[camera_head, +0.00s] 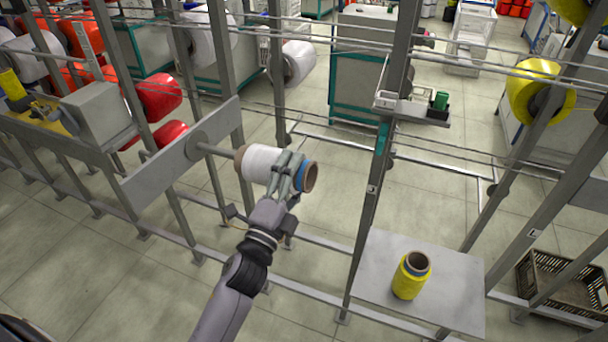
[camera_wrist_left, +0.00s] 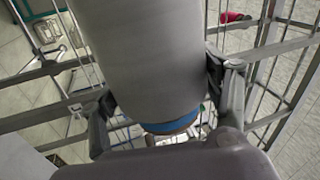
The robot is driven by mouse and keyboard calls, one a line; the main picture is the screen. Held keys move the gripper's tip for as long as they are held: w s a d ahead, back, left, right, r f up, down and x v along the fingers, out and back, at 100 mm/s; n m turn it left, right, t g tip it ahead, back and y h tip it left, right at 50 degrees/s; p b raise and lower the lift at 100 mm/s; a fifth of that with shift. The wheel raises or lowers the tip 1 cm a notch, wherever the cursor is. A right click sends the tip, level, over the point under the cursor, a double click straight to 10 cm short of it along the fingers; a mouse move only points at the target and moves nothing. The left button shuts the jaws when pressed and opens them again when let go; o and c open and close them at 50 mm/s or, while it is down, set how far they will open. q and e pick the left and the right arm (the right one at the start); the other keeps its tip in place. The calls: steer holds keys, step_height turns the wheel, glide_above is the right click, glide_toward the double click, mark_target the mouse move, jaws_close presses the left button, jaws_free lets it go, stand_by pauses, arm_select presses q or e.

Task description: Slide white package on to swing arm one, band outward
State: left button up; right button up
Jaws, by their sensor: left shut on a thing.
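The white package (camera_head: 262,163) is a wound cylinder on a brown tube, lying roughly level, with a blue band at its right end. My left gripper (camera_head: 287,172) is shut on it near the banded end. The swing arm (camera_head: 212,149) is a grey rod from a round hub on a plate; its tip meets the left end of the package's tube. How far the rod goes inside is hidden. In the left wrist view the package (camera_wrist_left: 152,60) fills the middle between the fingers, with the blue band (camera_wrist_left: 170,124) at its lower end. My right gripper is not seen.
A yellow package (camera_head: 411,276) stands on a grey shelf (camera_head: 455,300) at the right. A dark crate (camera_head: 563,284) is on the floor beyond it. Metal posts (camera_head: 372,190) and rails surround the arm. A small tray (camera_head: 412,107) with a green item hangs on the frame.

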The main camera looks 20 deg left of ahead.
mark_target(240, 171)
arm_select(q)
steer(key=shift+w+a, duration=0.1)
steer(key=shift+a, duration=0.9)
steer(key=shift+w+a+f, duration=0.1)
steer(key=shift+a, duration=0.9)
steer(key=shift+w+a+f, duration=0.1)
steer(key=shift+w+a, duration=0.05)
steer(key=shift+a, duration=0.85)
steer(key=shift+w+a+f, duration=0.1)
steer(key=shift+a, duration=1)
steer(key=shift+w+a+f, duration=0.1)
steer(key=shift+w+a, duration=0.05)
steer(key=shift+a, duration=0.95)
steer(key=shift+w+a+f, duration=0.1)
steer(key=shift+a, duration=0.95)
steer(key=shift+f+b, duration=0.5)
steer(key=shift+b, duration=0.15)
steer(key=o, duration=1.4)
